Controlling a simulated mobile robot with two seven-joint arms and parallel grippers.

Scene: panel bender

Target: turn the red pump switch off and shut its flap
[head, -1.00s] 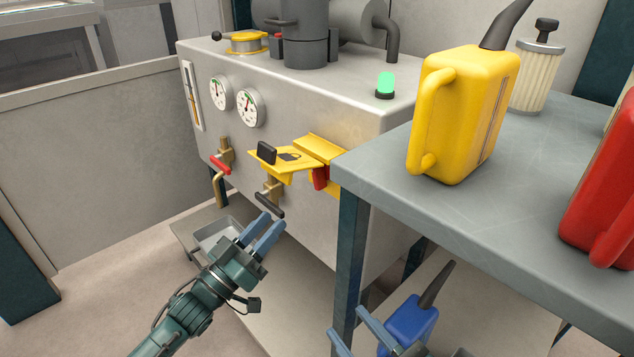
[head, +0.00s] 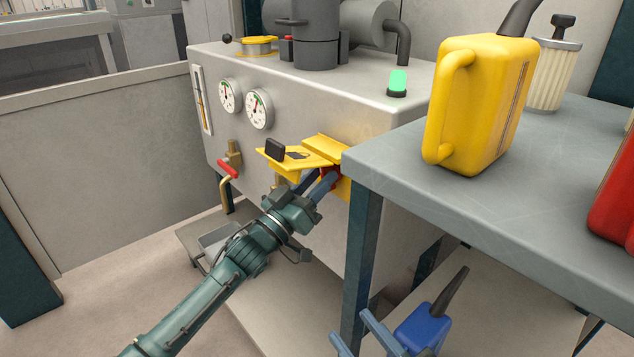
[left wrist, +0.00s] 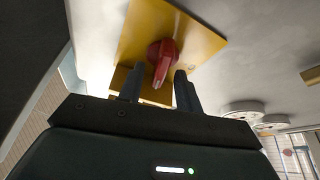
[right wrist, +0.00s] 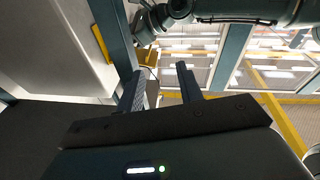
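The red pump switch (left wrist: 162,58) sits on a yellow plate (left wrist: 205,45) in the left wrist view. My left gripper (left wrist: 158,74) is open, with one finger on each side of the switch's handle; I cannot tell if they touch it. In the head view my left gripper (head: 318,182) is below the yellow flap (head: 300,157), and its fingers hide most of the switch. The flap stands out roughly level from the cabinet front, raised above the switch, with a black block at its outer end. My right gripper (head: 352,328) is open and empty, low beside the table leg.
A grey table (head: 480,195) with a yellow can (head: 482,105) stands close to the right of the switch. A green lamp (head: 398,82) glows on the cabinet. A red-handled tap (head: 229,168) is left of my left gripper. A blue can (head: 420,325) is low by my right gripper.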

